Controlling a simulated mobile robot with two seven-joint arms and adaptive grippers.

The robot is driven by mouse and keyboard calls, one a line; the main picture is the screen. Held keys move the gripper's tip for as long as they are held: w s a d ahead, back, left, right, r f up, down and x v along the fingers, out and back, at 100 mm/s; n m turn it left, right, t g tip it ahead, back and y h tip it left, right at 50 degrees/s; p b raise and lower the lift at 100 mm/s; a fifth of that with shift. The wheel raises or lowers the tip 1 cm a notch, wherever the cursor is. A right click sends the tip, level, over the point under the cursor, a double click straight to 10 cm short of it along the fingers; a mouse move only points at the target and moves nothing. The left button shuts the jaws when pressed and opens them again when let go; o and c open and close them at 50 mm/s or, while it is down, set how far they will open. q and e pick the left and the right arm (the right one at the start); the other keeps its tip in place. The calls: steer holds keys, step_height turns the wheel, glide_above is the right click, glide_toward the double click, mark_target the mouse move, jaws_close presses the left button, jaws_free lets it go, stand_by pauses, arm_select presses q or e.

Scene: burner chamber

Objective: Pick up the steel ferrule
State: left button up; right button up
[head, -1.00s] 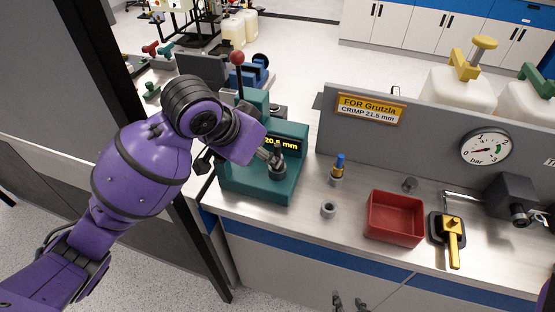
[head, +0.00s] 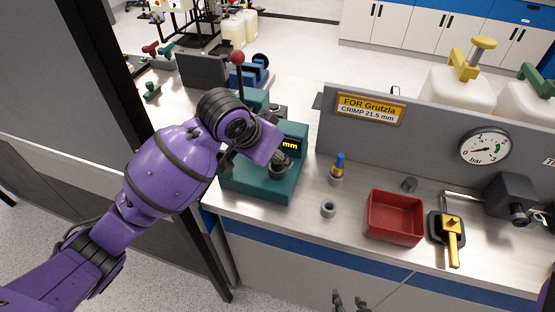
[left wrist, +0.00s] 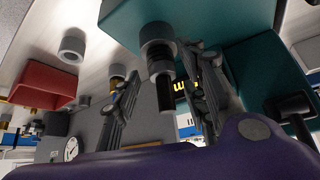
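A short grey steel ring, which looks like the ferrule (head: 328,208), lies alone on the bench left of the red tray. It also shows in the left wrist view (left wrist: 73,46). My left gripper (left wrist: 161,62) is open at the teal press (head: 258,186). Its fingers stand either side of a grey and black upright part (left wrist: 164,88) at the press; I see no clear contact. In the head view my purple arm mostly hides this gripper. My right gripper (head: 349,298) shows at the bottom edge, below the bench front, with its fingertips apart and nothing visible between them.
A blue and yellow piece (head: 339,164) stands in a grey collar behind the ring. A red tray (head: 395,218), a small grey cylinder (head: 409,184) and a yellow-handled valve (head: 452,238) are to the right. A grey panel (head: 440,135) closes the back. Bench front near the ring is clear.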

arm_select(q)
steer(key=c, duration=1)
jaws_close()
steer(key=shift+r, duration=0.55)
step_height(320, 180, up, 3)
steer(key=shift+s+f, duration=0.15)
steer(key=s+r, duration=0.9)
steer(key=s, duration=0.4)
steer(key=shift+s, duration=0.4)
steer(key=shift+d+r, duration=0.1)
